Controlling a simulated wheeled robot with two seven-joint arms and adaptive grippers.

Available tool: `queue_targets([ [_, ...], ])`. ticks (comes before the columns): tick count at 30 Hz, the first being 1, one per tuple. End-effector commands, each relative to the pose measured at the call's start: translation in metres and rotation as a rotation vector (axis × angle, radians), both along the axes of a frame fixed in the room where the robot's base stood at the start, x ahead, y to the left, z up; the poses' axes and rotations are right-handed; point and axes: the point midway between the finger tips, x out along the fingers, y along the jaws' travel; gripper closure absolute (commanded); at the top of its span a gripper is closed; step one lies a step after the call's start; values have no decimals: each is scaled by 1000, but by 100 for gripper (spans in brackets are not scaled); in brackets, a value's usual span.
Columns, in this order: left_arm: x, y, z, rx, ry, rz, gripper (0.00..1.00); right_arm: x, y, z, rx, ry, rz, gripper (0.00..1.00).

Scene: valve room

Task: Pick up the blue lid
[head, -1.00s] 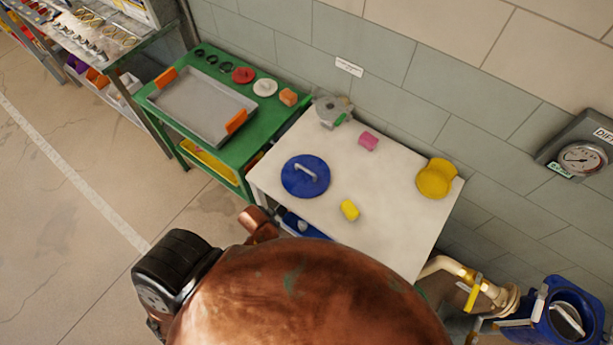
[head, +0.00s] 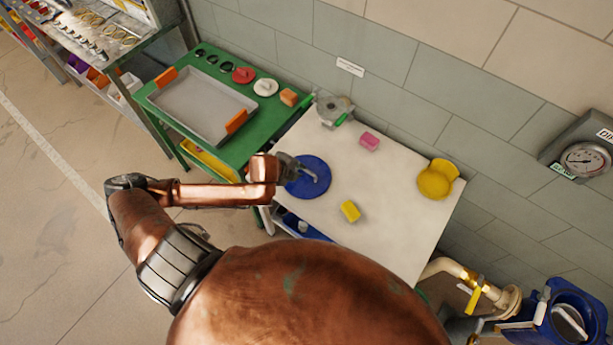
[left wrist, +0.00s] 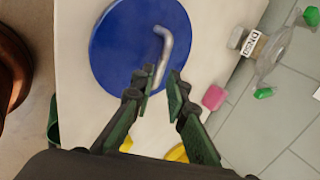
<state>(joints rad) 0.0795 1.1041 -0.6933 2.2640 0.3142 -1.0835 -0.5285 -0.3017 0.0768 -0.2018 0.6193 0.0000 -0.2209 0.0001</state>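The blue lid (head: 312,186) is a round disc with a grey bar handle, lying on the left part of the white table (head: 385,225). In the left wrist view the lid (left wrist: 115,45) fills the upper middle, and its bent grey handle (left wrist: 166,48) runs down toward my fingertips. My left gripper (head: 298,171) is over the lid's left side, close to the handle. In the left wrist view the fingers (left wrist: 162,82) are apart, with nothing clearly held between them. Whether a fingertip touches the handle I cannot tell. My right gripper is not in view.
A yellow block (head: 350,211), a pink block (head: 369,141), a yellow round piece (head: 437,180) and a grey valve part (head: 332,110) are also on the table. A green bench (head: 190,142) with a grey tray (head: 203,104) stands to the left. The wall runs behind.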

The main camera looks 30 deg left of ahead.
Motion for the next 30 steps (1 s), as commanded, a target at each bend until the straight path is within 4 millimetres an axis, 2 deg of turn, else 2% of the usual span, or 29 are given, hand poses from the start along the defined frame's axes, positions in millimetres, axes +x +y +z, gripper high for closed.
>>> queue_targets([
  [5,9,4,-7,24,0,-26,86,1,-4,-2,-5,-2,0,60],
  [21,43,-6,-61,22,-1,-25,86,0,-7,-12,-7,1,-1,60],
  [30,45,-5,-63,24,-1,-25,87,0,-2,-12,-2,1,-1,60],
])
